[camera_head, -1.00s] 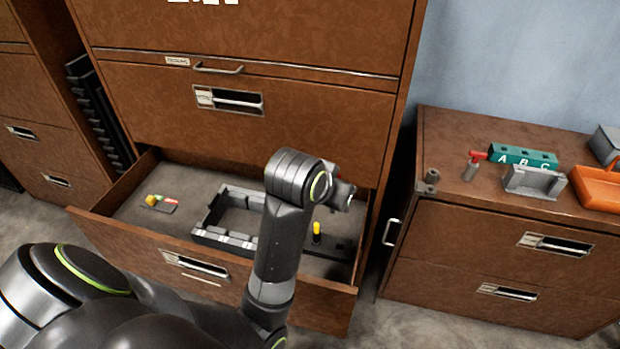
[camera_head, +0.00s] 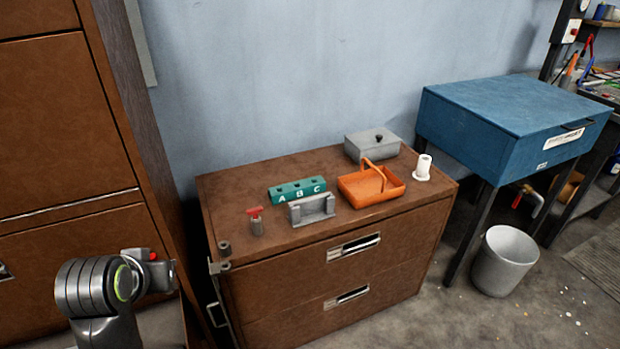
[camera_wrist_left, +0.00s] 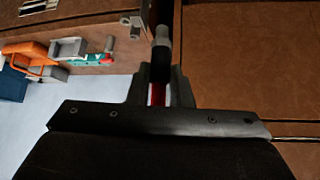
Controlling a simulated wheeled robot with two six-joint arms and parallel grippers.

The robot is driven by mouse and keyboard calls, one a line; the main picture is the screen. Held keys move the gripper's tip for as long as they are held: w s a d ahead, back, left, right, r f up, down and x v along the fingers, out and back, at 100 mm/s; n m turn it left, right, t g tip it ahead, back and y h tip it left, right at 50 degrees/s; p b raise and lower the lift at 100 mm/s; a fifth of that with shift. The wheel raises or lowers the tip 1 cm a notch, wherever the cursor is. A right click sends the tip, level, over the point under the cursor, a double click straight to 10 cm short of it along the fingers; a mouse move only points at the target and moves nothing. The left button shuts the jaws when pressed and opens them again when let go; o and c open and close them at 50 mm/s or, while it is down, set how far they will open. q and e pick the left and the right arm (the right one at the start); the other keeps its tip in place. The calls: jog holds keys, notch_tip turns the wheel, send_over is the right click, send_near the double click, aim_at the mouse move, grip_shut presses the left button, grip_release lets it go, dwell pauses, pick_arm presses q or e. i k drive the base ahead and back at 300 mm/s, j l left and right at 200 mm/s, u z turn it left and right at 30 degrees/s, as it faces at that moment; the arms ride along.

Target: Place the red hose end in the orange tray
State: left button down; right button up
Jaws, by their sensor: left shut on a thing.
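My left gripper (camera_head: 155,262) is at the lower left of the head view, in front of the tall brown cabinet and left of the low cabinet. It is shut on a red piece, the red hose end (camera_head: 153,256). The left wrist view shows its red part (camera_wrist_left: 157,94) between the fingers, with a grey tip (camera_wrist_left: 161,45) sticking out beyond them. The orange tray (camera_head: 385,194), with an arched handle, stands on the low brown cabinet, well right of the gripper. It also shows in the left wrist view (camera_wrist_left: 30,65). My right gripper is not in view.
On the low cabinet (camera_head: 225,187) stand a red-topped grey piece (camera_head: 256,226), a green A-B-C block (camera_head: 297,190), a grey holder (camera_head: 312,209), a lidded grey box (camera_head: 372,146) and a white spool (camera_head: 423,168). Grey fittings (camera_head: 222,250) are at its left edge.

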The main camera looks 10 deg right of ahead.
aim_at(389, 185)
jog(key=i+l, duration=0.25)
jog(key=l, duration=0.2)
jog(key=i+l, duration=0.3)
jog(key=l, duration=0.15)
jog(key=i+l, duration=0.25)
jog(key=l, duration=0.2)
jog(key=i+l, duration=0.25)
jog(key=l, duration=0.25)
jog(key=i+l, duration=0.25)
jog(key=l, duration=0.2)
jog(key=i+l, duration=0.3)
jog(key=l, duration=0.15)
jog(key=k+z, duration=0.05)
